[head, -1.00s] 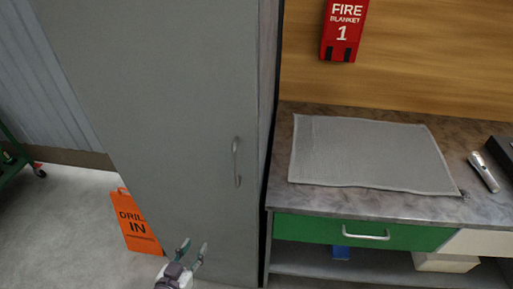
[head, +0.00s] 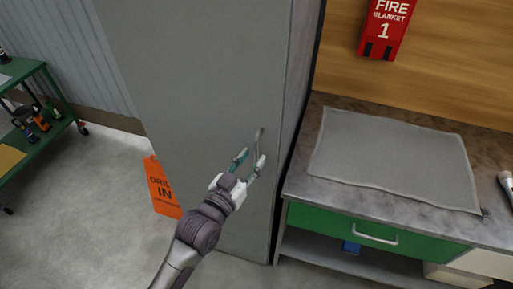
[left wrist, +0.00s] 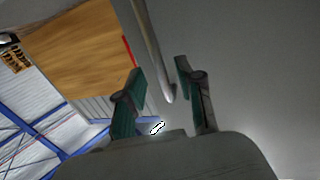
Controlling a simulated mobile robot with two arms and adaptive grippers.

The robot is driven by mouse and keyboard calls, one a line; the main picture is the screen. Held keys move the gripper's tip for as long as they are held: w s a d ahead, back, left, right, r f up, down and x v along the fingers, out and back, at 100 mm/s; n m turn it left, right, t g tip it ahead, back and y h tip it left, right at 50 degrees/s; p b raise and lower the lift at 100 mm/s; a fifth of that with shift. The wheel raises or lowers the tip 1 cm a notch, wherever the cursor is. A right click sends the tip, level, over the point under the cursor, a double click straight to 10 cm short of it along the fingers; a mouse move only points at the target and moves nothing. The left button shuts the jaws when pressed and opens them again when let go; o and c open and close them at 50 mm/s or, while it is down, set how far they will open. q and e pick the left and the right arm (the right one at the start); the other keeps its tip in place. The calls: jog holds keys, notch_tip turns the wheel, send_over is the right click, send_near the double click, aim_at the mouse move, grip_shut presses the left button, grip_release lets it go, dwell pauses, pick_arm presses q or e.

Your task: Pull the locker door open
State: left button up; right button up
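The grey locker door (head: 190,90) stands shut in the head view. Its metal bar handle (head: 260,140) is upright near the door's right edge. My left gripper (head: 250,159) is open in front of the handle's lower part. In the left wrist view the handle (left wrist: 148,40) runs down from the top, and its lower end appears between the two spread green fingertips (left wrist: 160,74). I see no finger closed on it, and cannot tell whether either touches it. My right gripper is in neither view.
A worktop (head: 300,178) with a grey mat (head: 395,160) and a green drawer (head: 330,226) adjoins the locker on the right. A green cart (head: 50,130) is at far left. The floor (head: 80,220) between is clear.

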pick_arm(q)
jog(key=shift+x, duration=1.5)
jog(key=shift+c, duration=0.2)
grip_shut()
